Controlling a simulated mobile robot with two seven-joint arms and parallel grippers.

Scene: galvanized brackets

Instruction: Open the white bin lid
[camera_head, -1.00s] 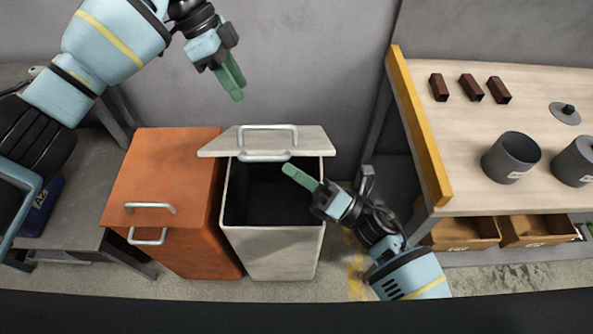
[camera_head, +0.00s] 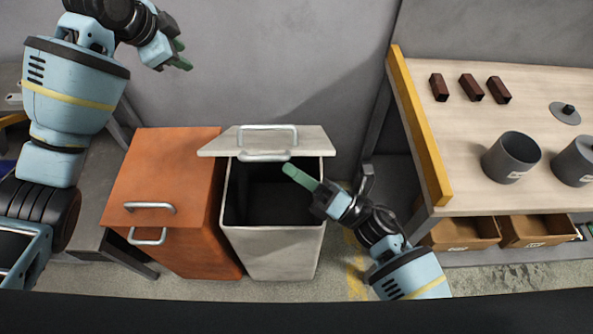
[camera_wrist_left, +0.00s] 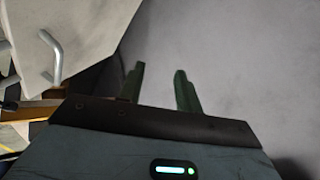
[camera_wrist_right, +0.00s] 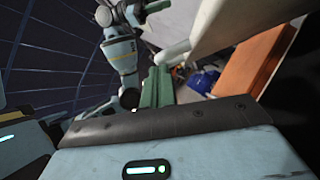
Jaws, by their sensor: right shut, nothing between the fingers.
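The white bin (camera_head: 270,250) stands in the middle of the head view with its dark inside showing. Its white lid (camera_head: 312,141) is tilted up at the back of the opening, with metal handles on it. My right gripper (camera_head: 300,178) is shut and empty over the bin's opening at the right, below the lid and apart from the handles. My left gripper (camera_head: 182,57) is up at the left, in front of the wall and away from the bin. In the left wrist view its two green fingers (camera_wrist_left: 160,85) are apart with nothing between them, and the lid (camera_wrist_left: 100,30) shows at upper left.
An orange bin (camera_head: 165,190) with a closed lid stands directly left of the white bin. At the right, a wooden table (camera_head: 480,135) with a yellow edge board (camera_head: 418,125) holds dark blocks and grey pots. Open drawers (camera_head: 462,232) are under it.

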